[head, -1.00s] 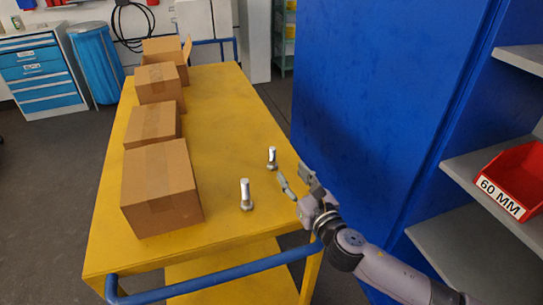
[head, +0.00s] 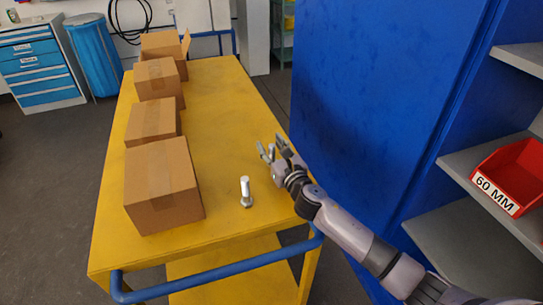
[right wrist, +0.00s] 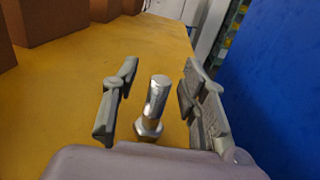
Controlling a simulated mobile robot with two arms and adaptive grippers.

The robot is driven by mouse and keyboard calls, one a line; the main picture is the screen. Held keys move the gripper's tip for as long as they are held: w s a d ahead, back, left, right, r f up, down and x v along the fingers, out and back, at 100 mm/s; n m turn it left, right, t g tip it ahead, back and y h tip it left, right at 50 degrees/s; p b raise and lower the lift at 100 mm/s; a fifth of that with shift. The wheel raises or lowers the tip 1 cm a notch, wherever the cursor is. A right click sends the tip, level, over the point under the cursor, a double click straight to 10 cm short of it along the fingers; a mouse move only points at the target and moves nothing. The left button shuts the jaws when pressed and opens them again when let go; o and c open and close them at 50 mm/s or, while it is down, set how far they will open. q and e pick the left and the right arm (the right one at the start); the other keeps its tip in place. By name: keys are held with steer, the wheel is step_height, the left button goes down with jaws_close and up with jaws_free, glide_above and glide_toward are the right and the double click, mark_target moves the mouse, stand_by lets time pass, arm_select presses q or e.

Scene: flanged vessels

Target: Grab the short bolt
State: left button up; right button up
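A silver bolt (right wrist: 155,105) stands upright, head down, on the yellow cart top. In the right wrist view it is between the two fingers of my right gripper (right wrist: 160,70), with gaps on both sides. In the head view my right gripper (head: 272,148) is open around this farther bolt and largely hides it. A second silver bolt (head: 246,192) stands upright nearer the front edge, left of and in front of the gripper. The farther bolt looked smaller in the earlier head view. My left gripper is not in view.
Several cardboard boxes, the nearest one large (head: 165,190), line the left side of the yellow cart (head: 215,110). A blue cabinet (head: 370,90) stands close on the right. A red bin (head: 515,172) marked 60 MM sits on a grey shelf. The cart's middle is clear.

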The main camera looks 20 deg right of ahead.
jaws_close()
stand_by(0.5)
steer(key=shift+r, duration=0.1)
